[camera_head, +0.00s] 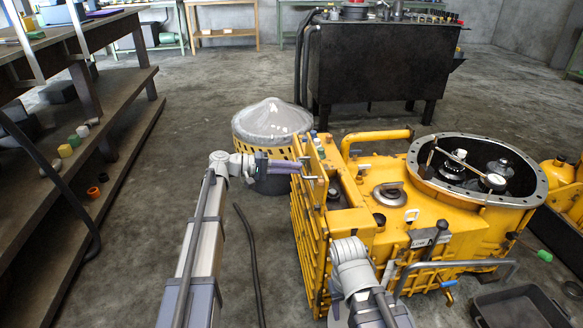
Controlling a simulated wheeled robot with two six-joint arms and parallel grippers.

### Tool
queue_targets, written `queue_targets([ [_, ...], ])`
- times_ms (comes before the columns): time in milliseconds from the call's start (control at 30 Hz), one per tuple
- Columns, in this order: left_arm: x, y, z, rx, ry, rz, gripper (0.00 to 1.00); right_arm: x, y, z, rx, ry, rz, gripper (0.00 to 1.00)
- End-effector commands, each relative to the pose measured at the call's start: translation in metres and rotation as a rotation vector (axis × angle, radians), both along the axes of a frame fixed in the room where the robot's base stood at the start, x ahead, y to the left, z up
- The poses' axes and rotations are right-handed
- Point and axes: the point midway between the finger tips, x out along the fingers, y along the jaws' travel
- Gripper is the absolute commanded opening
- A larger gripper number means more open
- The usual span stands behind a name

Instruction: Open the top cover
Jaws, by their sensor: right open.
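A yellow transmission housing (405,235) stands right of centre. Its grey oval bolted rim (535,195) surrounds a dark cavity with shafts and round black and white parts inside. A grey round cap (390,193) sits on its yellow top, left of the rim. I cannot make out which part is the top cover. My left gripper (308,177) is at the housing's upper left edge; whether its jaws are shut or touching is too small to tell. My right wrist (350,262) is in front of the housing's near left side; its open jaws are hard to make out.
A grey pointed, dome-like piece on a yellow perforated ring (270,122) stands behind my left gripper. A black workbench (380,62) stands at the back, wooden shelves (125,130) at left. A dark tray (520,308) lies at lower right. Open floor lies left of my left arm.

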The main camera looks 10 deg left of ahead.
Motion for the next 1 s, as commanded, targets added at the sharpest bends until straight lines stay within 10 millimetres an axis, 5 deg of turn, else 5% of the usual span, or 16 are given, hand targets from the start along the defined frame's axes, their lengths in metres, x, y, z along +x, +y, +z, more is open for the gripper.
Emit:
queue_targets([
  [267, -0.001, -0.002, -0.004, 0.016, 0.004, -0.004, 0.45, 0.0, 0.0, -0.001, 0.0, 0.0, 0.0, 0.5],
  [567, -0.001, 0.003, -0.002, 0.013, 0.003, 0.0, 0.45, 0.0, 0.0, 0.001, 0.0, 0.0, 0.0, 0.5],
  [1000, -0.02, 0.062, 0.009, 0.014, 0.003, -0.001, 0.45, 0.0, 0.0, 0.012, 0.0, 0.0, 0.003, 0.5],
])
